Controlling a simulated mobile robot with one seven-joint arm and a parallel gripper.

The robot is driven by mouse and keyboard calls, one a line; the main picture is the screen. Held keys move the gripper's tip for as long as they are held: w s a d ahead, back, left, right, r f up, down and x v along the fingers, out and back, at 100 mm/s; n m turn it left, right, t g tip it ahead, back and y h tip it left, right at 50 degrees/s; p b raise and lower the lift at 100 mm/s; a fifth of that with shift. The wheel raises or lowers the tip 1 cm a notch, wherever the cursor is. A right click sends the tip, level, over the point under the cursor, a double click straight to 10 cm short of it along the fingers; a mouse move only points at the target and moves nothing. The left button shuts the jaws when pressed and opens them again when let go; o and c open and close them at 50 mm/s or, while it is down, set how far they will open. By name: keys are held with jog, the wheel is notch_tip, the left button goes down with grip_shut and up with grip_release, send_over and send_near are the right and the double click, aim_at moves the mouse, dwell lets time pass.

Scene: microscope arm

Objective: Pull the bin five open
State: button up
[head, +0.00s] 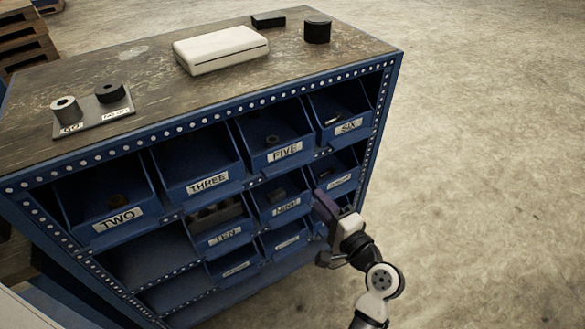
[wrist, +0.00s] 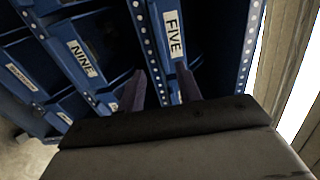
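Bin five (head: 266,156) is a blue open-topped bin with a white FIVE label, in the upper row of the rack between the bins labelled THREE and SIX. A small dark item lies inside it. In the wrist view, bin five (wrist: 173,38) shows beyond the fingers, its label turned on its side. My gripper (head: 320,200) is in front of the rack, below and right of bin five in the head view. In the wrist view, my gripper (wrist: 161,88) has its two purple fingers apart, with nothing seen held. I cannot tell whether a finger touches the bin.
The blue rack (head: 150,133) holds several other labelled bins, including bin nine (head: 268,210) below bin five. On its wooden top are a white case (head: 220,48), a black cylinder (head: 317,31) and a plate with two cylinders. Open concrete floor (head: 480,170) lies right.

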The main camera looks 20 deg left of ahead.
aim_at(292, 169)
jog(key=p+x, duration=0.3)
jog(key=x, duration=0.9)
jog(key=shift+w+r, duration=0.1)
jog(key=shift+w+a+p, duration=0.3)
jog(key=shift+w+a, duration=0.05)
jog(key=shift+a, duration=0.15)
grip_shut()
